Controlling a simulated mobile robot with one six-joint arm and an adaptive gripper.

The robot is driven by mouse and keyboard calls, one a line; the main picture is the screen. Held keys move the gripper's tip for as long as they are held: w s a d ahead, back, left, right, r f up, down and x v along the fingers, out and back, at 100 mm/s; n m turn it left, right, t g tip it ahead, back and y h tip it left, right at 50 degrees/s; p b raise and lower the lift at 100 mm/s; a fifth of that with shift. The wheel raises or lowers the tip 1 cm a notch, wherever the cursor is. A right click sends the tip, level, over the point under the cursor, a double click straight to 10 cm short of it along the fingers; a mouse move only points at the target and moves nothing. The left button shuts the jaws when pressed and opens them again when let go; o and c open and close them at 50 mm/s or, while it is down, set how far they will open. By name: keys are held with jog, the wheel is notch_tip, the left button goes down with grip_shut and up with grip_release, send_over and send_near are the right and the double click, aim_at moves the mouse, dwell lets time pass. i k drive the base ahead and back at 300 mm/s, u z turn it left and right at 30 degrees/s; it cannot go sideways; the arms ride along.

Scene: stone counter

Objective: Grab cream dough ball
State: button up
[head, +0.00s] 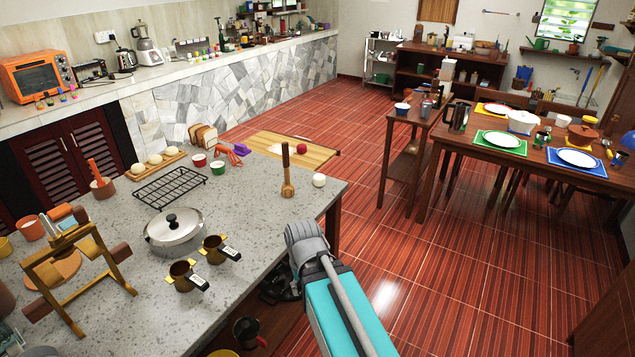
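Several cream dough balls sit in a row on a small wooden board (149,171) toward the back left of the stone counter: a near one (138,168), a middle one (154,159) and a far one (171,151). A separate whitish ball (319,180) lies near the counter's right edge; I cannot tell whether it is dough. A dark part that looks like my gripper (277,289) is low beside the counter's front edge, partly behind my arm and far from the board. Its fingers cannot be made out.
A black wire rack (170,188), a lidded pan (173,227) and two brass pots (185,275) (215,249) stand on the counter (262,215). A wooden brush-like tool (287,172) stands upright near the whitish ball. Bread (203,137) and cups lie behind the rack. The counter's middle right is mostly clear.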

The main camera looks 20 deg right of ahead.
aim_at(319, 180)
jog(key=z, duration=0.05)
jog(key=i, duration=1)
jog(key=u, duration=0.05)
